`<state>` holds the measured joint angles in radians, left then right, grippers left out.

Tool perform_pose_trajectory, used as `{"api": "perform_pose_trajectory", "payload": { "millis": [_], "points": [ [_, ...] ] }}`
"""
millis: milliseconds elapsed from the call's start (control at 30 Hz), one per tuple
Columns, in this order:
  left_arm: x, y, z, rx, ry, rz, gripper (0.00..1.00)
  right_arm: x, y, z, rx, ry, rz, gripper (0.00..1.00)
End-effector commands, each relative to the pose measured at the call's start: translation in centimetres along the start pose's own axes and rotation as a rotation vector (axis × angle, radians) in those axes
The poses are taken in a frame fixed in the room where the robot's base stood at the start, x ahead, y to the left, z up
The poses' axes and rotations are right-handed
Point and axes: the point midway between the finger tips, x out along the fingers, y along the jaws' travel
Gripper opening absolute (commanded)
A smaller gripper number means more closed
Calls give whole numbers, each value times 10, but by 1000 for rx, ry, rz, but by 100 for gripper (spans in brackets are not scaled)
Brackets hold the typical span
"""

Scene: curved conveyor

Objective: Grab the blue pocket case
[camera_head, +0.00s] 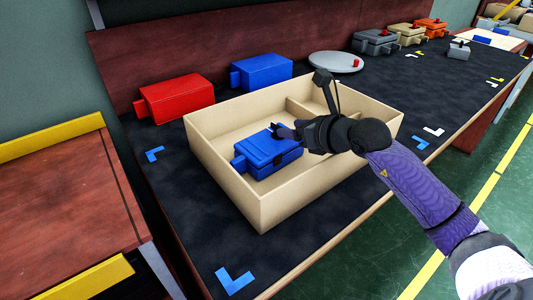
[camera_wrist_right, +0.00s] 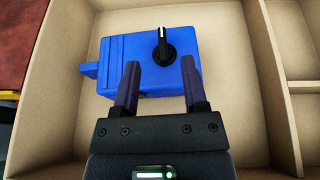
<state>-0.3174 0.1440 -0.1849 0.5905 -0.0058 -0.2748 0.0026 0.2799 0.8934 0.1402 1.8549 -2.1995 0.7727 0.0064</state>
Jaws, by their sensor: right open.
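A blue pocket case (camera_head: 266,152) lies in the large left compartment of a beige divided tray (camera_head: 278,205). In the right wrist view the blue case (camera_wrist_right: 205,55) has a black knob on top and a small tab at its left side. My right gripper (camera_head: 279,131) reaches in from the right, over the case. In the right wrist view its two fingers (camera_wrist_right: 162,85) are apart and overlap the case's near part, with the knob just beyond the fingertips. My left gripper is not in view.
A red case (camera_head: 176,98) and another blue case (camera_head: 262,72) stand behind the tray. A grey round plate (camera_head: 335,63) and grey, beige and orange cases (camera_head: 431,28) stand farther right. Dark mat in front of the tray is clear.

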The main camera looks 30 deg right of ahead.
Motion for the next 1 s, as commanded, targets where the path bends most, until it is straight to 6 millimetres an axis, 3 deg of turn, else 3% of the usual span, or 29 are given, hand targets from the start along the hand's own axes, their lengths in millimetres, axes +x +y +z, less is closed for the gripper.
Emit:
{"api": "perform_pose_trajectory", "payload": {
  "millis": [167,467,733,1000],
  "points": [
    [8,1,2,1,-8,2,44,14,0,-1,0,-1,0,56],
    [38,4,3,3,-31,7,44,62,-3,-3,2,1,1,56],
    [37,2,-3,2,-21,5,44,65,-3,2,-1,0,1,56],
    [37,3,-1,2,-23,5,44,65,-3,1,-1,0,1,1]
  ]
}}
